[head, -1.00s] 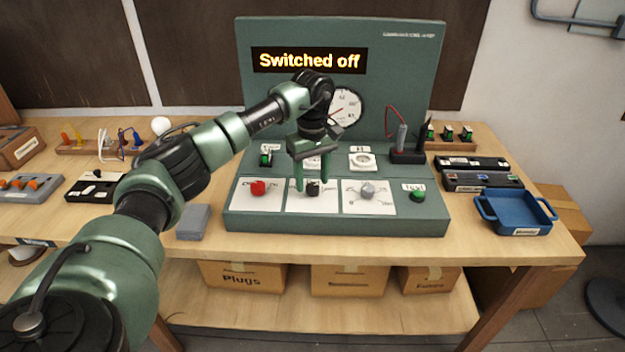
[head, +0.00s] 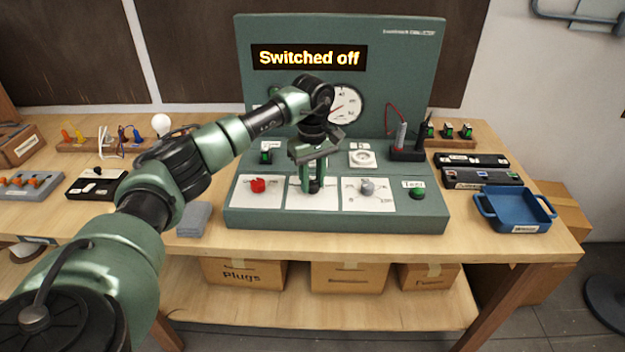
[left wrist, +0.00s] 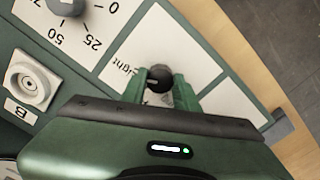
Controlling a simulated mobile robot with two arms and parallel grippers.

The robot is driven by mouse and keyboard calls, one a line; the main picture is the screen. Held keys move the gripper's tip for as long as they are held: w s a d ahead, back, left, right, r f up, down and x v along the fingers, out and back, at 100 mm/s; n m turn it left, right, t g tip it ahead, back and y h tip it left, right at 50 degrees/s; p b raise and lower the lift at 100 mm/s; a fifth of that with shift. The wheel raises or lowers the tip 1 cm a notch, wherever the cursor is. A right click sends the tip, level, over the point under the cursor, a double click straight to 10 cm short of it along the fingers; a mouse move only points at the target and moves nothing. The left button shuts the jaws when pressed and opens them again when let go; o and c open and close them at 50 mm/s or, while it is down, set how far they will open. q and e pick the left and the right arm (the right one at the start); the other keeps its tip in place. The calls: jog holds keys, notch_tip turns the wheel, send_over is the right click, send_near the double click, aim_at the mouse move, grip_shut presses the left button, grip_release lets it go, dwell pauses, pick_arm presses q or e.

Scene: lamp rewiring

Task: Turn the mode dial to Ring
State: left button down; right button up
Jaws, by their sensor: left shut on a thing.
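The mode dial, a small black knob (head: 316,187) on the middle white plate (head: 296,203) of the green test bench, is mostly hidden by my gripper in the head view. My left gripper (head: 313,184) points down and is shut on it. In the left wrist view the dial (left wrist: 158,78) sits between the green fingers (left wrist: 160,88), with a pale mark on its top. Part of a printed label shows beside it; the rest is covered, so I cannot tell which mode it points to. The display (head: 310,57) reads "Switched off". My right gripper is not in view.
A red knob (head: 258,185) is left of the dial and a grey knob (head: 367,187) right of it, both close. A green button (head: 417,193) is farther right. Two probes stand in a black holder (head: 407,154). A blue tray (head: 514,212) is at the right.

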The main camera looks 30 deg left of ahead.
pick_arm(q)
jog(key=n, duration=1.1)
jog(key=shift+n, duration=0.3)
jog(key=n+p, duration=0.1)
jog(key=n, duration=0.5)
jog(key=shift+r, duration=0.1)
jog(key=n, duration=0.5)
jog(key=shift+n+p, duration=0.4)
jog(key=c, duration=1.1)
grip_release()
jog(key=shift+o, duration=0.2)
